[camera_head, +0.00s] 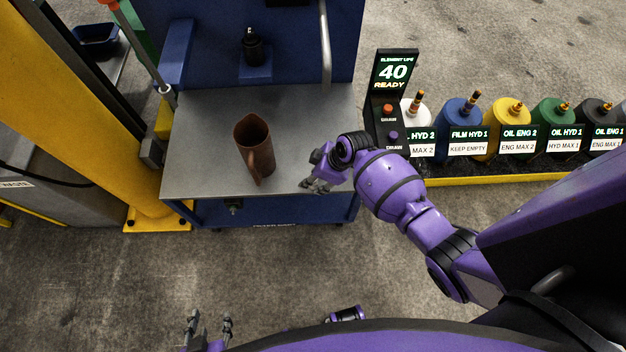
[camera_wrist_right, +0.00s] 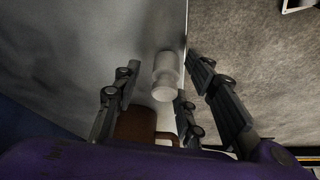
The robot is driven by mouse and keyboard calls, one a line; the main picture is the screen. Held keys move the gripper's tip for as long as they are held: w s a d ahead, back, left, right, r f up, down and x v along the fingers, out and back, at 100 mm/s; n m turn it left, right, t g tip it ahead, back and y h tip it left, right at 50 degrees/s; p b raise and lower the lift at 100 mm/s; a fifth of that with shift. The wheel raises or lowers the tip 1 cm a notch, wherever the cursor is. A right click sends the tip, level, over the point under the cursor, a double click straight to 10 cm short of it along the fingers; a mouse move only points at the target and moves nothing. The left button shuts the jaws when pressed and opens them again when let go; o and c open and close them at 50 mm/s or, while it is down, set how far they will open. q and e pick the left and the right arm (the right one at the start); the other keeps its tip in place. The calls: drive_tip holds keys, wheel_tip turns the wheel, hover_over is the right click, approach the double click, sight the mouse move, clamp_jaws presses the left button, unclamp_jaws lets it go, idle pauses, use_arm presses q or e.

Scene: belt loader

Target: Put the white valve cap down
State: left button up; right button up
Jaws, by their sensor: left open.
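The white valve cap (camera_wrist_right: 164,76) shows in the right wrist view, between the fingers of my right gripper (camera_wrist_right: 160,82) and close to the edge of the grey table top (camera_wrist_right: 75,45). Gaps show on both sides of it, so the fingers look open around it. I cannot tell whether it rests on the table. In the head view my right gripper (camera_head: 318,180) is at the table's right front corner, and I cannot make out the cap there. My left gripper (camera_head: 210,322) is open and empty at the bottom, over the floor.
A brown jug (camera_head: 254,146) stands on the table (camera_head: 205,130), left of my right gripper; part of it shows in the right wrist view (camera_wrist_right: 135,126). A sign (camera_head: 393,72) and several coloured containers (camera_head: 508,122) stand to the right. A yellow post (camera_head: 90,110) is left.

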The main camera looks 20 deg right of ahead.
drive_tip(key=c, duration=0.8)
drive_tip(key=shift+r, duration=0.1)
drive_tip(key=shift+c, duration=0.2)
